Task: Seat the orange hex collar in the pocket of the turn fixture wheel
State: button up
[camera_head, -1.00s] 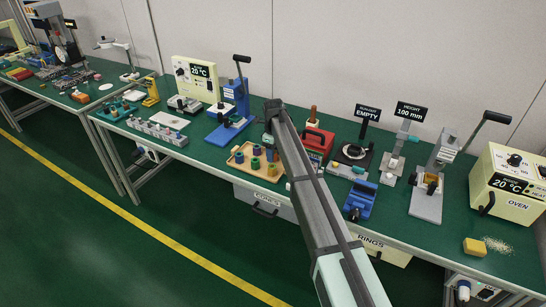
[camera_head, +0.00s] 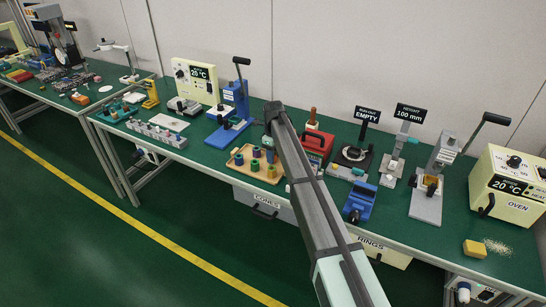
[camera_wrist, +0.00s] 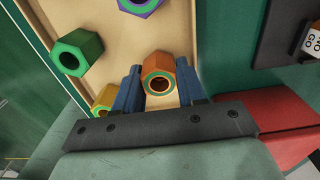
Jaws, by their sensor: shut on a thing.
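The orange hex collar (camera_wrist: 158,68), with a green ring around its dark bore, sits between the two blue fingers of my gripper (camera_wrist: 159,88) in the wrist view. My gripper is shut on it, over the tan tray (camera_wrist: 105,30). I cannot tell whether the collar touches the tray. A dark round disc on a base (camera_head: 352,155) stands right of the arm under a sign reading EMPTY. I cannot tell whether it is the turn fixture wheel.
Other hex collars lie in the tray, one green (camera_wrist: 77,52), one purple (camera_wrist: 140,5) and one yellow (camera_wrist: 104,98). A red box (camera_head: 318,145) stands close right of the arm. A blue device (camera_head: 359,203) is near the front edge. The oven (camera_head: 508,183) stands far right.

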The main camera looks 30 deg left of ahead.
notch_tip(320, 180, up, 9)
jog(key=s+d+r+n, duration=0.2)
jog(key=d+r+n, duration=0.25)
jog(key=d, duration=1.25)
jog(key=s+d+r+n, duration=0.1)
jog(key=d+r+n, duration=0.35)
jog(key=d, duration=1.25)
jog(key=s+d+r+n, duration=0.2)
jog(key=d+n, duration=0.5)
jog(key=d, duration=1)
jog(key=w+a+f+m, duration=0.4)
jog(key=w+a+m, duration=0.4)
jog(key=w+a, duration=0.3)
jog(key=w+a+f+m, duration=0.5)
jog(key=w+a+m, duration=0.3)
jog(key=w+a, duration=0.3)
jog(key=shift+a, duration=0.15)
